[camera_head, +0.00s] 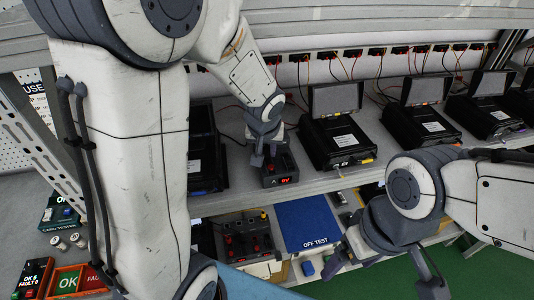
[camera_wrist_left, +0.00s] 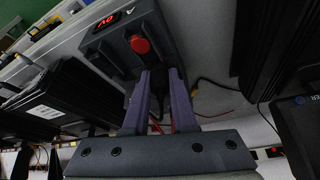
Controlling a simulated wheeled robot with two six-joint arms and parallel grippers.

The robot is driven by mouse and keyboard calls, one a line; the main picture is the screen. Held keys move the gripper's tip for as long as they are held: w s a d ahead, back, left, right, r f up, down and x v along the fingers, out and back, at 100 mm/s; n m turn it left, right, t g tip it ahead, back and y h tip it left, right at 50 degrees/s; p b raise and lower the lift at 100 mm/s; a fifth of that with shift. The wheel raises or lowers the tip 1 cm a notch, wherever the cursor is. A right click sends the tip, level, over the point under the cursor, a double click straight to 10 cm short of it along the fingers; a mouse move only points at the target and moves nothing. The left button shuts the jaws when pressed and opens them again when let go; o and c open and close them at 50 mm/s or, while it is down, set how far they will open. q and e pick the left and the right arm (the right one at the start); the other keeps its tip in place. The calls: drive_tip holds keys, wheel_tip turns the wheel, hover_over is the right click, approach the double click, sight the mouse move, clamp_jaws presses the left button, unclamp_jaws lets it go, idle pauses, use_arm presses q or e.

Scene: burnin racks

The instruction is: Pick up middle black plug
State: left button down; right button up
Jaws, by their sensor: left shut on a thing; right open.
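My left gripper (camera_head: 264,152) is at the back of a small dark power box (camera_head: 281,179) with a red lit display. Whether the plug still sits in the box cannot be told. My right gripper (camera_head: 392,272) is open and empty in front of the lower shelf, at the right.
Black testers with raised lids (camera_head: 336,138) stand along the shelf to the right. A row of black sockets (camera_head: 376,51) with wires runs along the back wall. The lower shelf holds a blue OFF TEST board (camera_head: 306,222) and a box with red knobs (camera_head: 247,243).

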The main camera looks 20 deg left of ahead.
sight(268, 148)
use_arm(q)
drive_tip(key=shift+r, duration=0.4)
drive_tip(key=r, duration=0.3)
drive_tip(key=shift+d+r+b, duration=0.2)
drive_tip(key=shift+r+b, duration=0.05)
drive_tip(key=shift+b, duration=0.1)
drive_tip(key=s+d+r+b, duration=0.2)
drive_tip(key=d+r, duration=0.4)
drive_tip(key=d, duration=0.5)
drive_tip(key=shift+s+r+b, duration=0.35)
drive_tip(key=shift+b, duration=0.5)
